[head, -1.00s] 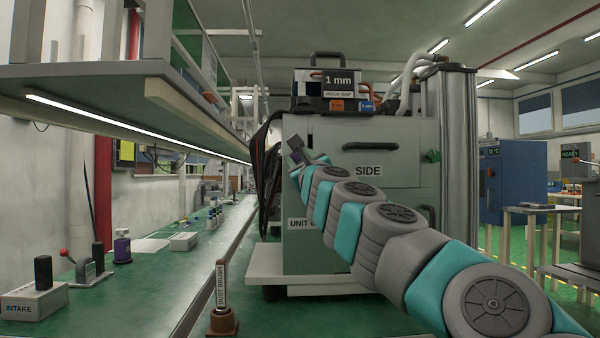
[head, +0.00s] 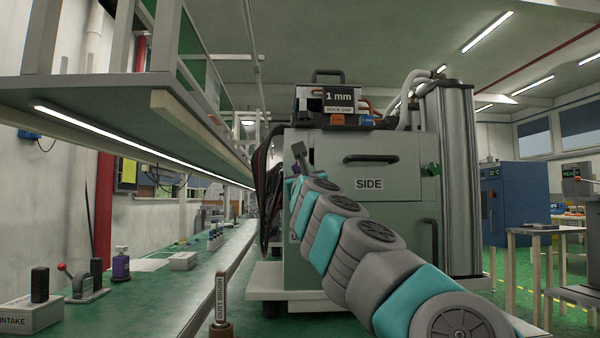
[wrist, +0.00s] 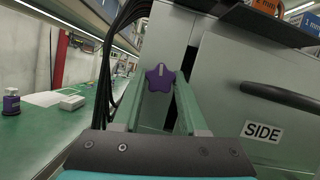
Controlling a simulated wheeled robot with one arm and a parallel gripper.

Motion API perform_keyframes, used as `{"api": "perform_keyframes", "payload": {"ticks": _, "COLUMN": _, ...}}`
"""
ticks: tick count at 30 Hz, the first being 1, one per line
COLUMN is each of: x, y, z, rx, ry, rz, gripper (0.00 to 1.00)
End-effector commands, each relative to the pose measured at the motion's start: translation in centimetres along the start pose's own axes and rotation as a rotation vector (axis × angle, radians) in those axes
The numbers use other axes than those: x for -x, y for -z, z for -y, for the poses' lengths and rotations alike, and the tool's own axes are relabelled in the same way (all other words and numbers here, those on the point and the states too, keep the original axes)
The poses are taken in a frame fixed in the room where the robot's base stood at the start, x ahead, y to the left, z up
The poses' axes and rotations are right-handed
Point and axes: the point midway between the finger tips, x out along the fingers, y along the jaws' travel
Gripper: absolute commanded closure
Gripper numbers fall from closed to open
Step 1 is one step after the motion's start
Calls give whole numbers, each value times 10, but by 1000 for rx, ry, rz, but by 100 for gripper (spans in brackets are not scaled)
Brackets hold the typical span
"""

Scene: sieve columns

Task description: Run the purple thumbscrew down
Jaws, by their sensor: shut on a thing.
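The purple thumbscrew (wrist: 160,77) has a star-shaped head with a pale mark on its face. In the wrist view it sits between the two green fingertips of my gripper (wrist: 161,86), which is shut on it. It stands by the left edge of the grey-green cabinet marked SIDE (wrist: 225,75). Its shank and the place where it enters are hidden. In the head view my gripper (head: 299,157) is small, at the cabinet's (head: 390,215) upper left corner, and the thumbscrew cannot be made out clearly there.
Black cables (head: 269,190) hang close to the left of my gripper. A box marked 1 mm (head: 335,98) stands on the cabinet. The green bench (head: 150,295) on the left holds a purple-bodied bottle (head: 121,266) and the INTAKE box (head: 30,314). A dust brush (head: 220,305) stands in front.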

Motion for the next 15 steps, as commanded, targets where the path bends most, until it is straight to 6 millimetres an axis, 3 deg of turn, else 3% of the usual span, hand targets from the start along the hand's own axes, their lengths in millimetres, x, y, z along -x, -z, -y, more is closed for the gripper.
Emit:
{"api": "perform_keyframes", "payload": {"ticks": 2, "x": 0, "y": 0, "z": -1, "rx": 1, "ry": -1, "rz": 0, "gripper": 100}}
{"api": "perform_keyframes", "payload": {"ticks": 3, "x": 0, "y": 0, "z": -1, "rx": 1, "ry": -1, "rz": 0, "gripper": 55}}
{"api": "perform_keyframes", "payload": {"ticks": 6, "x": 0, "y": -1, "z": 0, "rx": 1, "ry": -1, "rz": 1, "gripper": 45}}
{"api": "perform_keyframes", "payload": {"ticks": 15, "x": 2, "y": 0, "z": 0, "rx": 0, "ry": -1, "rz": 1, "gripper": 45}}
